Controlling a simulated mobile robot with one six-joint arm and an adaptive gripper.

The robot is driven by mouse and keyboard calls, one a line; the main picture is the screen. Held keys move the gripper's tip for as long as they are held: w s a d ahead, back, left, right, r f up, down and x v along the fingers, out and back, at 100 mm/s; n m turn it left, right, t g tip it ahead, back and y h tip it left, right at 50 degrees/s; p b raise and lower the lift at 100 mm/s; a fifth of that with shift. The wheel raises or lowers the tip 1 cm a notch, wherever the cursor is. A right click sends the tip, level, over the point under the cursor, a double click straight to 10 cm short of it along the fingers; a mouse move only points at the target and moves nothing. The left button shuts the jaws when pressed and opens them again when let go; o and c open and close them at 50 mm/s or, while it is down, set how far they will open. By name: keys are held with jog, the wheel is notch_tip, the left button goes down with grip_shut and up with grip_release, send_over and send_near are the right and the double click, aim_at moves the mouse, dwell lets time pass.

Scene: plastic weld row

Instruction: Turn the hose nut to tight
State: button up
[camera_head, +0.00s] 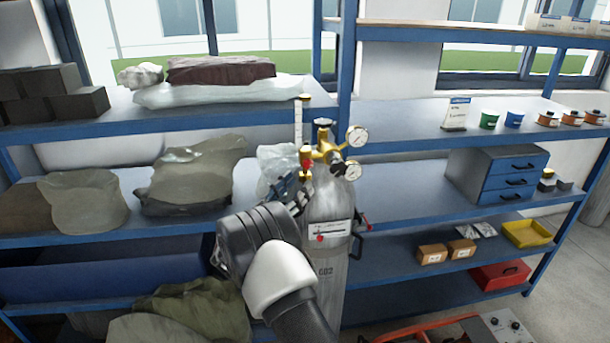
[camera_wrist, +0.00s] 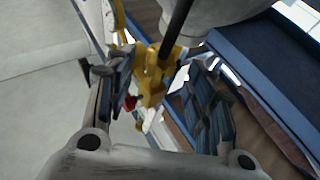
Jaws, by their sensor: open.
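A grey gas cylinder (camera_head: 328,205) stands upright before the shelves, with a brass regulator (camera_head: 325,148), two round gauges (camera_head: 357,137) and a clear flow tube (camera_head: 298,122). A brass fitting (camera_head: 305,153) with a red knob (camera_head: 307,166) is at the tube's base. My gripper (camera_head: 290,188) is just below and left of it. In the wrist view, brass fittings (camera_wrist: 152,75) and a red knob (camera_wrist: 130,103) show between the spread fingers of my gripper (camera_wrist: 162,92). The fingers are open. I cannot tell the hose nut apart from the other brass parts, or whether either finger touches it.
Blue shelves (camera_head: 400,198) stand close behind the cylinder, with sacks (camera_head: 190,178) on the left and a drawer unit (camera_head: 497,173) on the right. A red-handled valve (camera_head: 362,222) sticks out at the cylinder's right. An orange-framed machine (camera_head: 495,328) stands at lower right.

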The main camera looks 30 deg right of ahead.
aim_at(301, 181)
jog(key=shift+x, duration=2.25)
jog(key=c, duration=1.1)
jog(key=shift+o, duration=0.2)
